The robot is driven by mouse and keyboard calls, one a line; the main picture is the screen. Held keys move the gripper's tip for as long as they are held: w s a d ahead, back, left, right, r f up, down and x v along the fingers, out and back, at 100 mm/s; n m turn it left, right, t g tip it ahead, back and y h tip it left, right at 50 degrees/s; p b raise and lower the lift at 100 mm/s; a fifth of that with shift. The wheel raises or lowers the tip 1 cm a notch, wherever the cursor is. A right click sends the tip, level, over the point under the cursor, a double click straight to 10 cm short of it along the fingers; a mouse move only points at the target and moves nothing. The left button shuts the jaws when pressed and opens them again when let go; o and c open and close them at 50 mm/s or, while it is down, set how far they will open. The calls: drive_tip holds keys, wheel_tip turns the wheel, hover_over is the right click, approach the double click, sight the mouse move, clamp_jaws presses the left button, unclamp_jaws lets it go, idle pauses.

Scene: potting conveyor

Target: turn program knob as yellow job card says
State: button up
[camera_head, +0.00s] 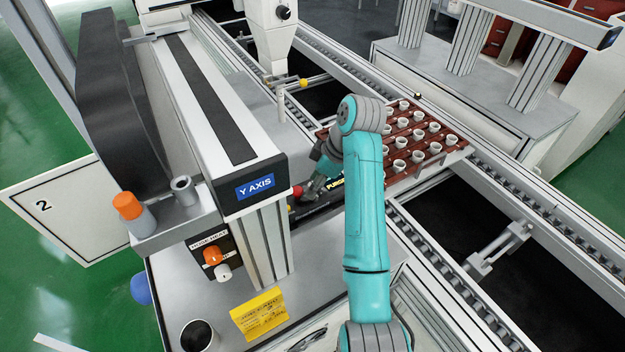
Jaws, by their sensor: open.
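The yellow job card (259,313) lies on the grey bench at the bottom, its print too small to read. My gripper (308,192) is open beside the Y AXIS housing, mostly seen from behind and partly hidden by my arm. A red knob-like part (298,191) shows right at its fingertips; I cannot tell whether they touch it. A dark panel (334,183) lettered "PURGE" lies behind my gripper, largely covered. I cannot make out for certain which part is the program knob, or its setting.
The Y AXIS housing (221,130) stands close left of my gripper. An orange knob (212,255) and a white one sit below it. A brown tray (439,152) of several white pots rests on the conveyor (560,216). A cup (198,337) stands at the bench front.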

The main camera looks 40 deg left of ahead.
clamp_jaws()
drive_tip(key=shift+m+t, duration=0.3)
drive_tip(key=shift+m, duration=0.5)
unclamp_jaws()
drive_tip(key=shift+n, duration=0.3)
